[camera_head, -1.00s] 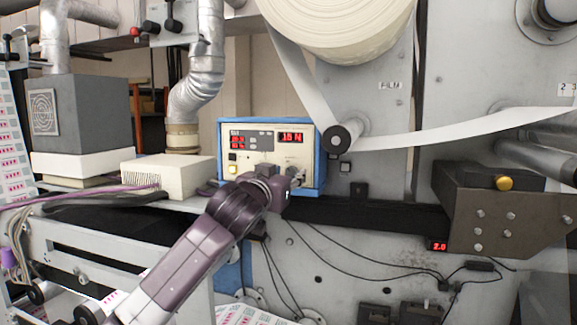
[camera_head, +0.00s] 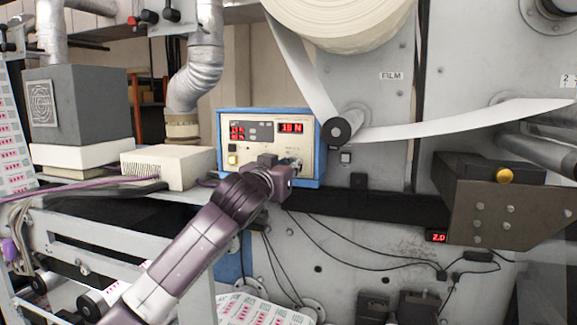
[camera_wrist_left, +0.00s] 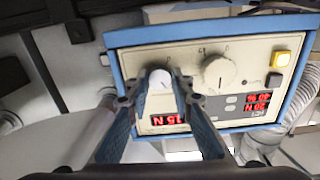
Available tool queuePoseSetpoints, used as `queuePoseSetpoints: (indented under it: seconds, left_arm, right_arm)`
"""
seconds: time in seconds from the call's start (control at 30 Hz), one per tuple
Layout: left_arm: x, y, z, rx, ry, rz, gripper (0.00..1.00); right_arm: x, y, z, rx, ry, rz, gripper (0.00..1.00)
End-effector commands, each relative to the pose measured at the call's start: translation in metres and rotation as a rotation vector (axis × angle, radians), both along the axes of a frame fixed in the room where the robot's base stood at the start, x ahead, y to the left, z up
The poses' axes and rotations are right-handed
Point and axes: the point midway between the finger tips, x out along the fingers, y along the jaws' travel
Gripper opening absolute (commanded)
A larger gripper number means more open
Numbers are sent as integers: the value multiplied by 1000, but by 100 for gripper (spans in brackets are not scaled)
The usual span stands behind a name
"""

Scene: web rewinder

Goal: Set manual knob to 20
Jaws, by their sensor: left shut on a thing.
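The control box (camera_head: 263,132) has a cream front in a blue frame and stands on the machine ledge in the head view. Its large red display (camera_head: 291,128) seems to read about 15 N; it shows upside down in the left wrist view (camera_wrist_left: 171,118). My left gripper (camera_head: 296,166) is at the lower right of the panel. In the left wrist view its fingers (camera_wrist_left: 160,90) are shut on a pale round knob (camera_wrist_left: 159,79). A larger cream knob (camera_wrist_left: 218,71) with a pointer line sits beside it, untouched. My right gripper is not in view.
A yellow button (camera_wrist_left: 281,58) and a black button (camera_wrist_left: 273,80) are near the panel's edge. A beige vented box (camera_head: 165,165) stands left of the control box. A roller (camera_head: 337,131) carrying a white web is close on its right. Cables hang below.

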Motion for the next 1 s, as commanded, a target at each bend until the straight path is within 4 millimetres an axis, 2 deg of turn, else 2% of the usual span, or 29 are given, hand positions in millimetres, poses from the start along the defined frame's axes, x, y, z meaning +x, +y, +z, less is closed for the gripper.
queuePoseSetpoints:
  seconds: [0.37, 0.7, 1.0]
  left_arm:
    - [0, -1, -3, -154, 51, -3, 0]
    - [0, -1, -3, -447, 148, -3, 0]
    - [0, 0, -1, -705, 231, -1, 0]
  right_arm:
    - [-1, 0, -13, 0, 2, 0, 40]
    - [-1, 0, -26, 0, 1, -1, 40]
    - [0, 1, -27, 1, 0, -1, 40]
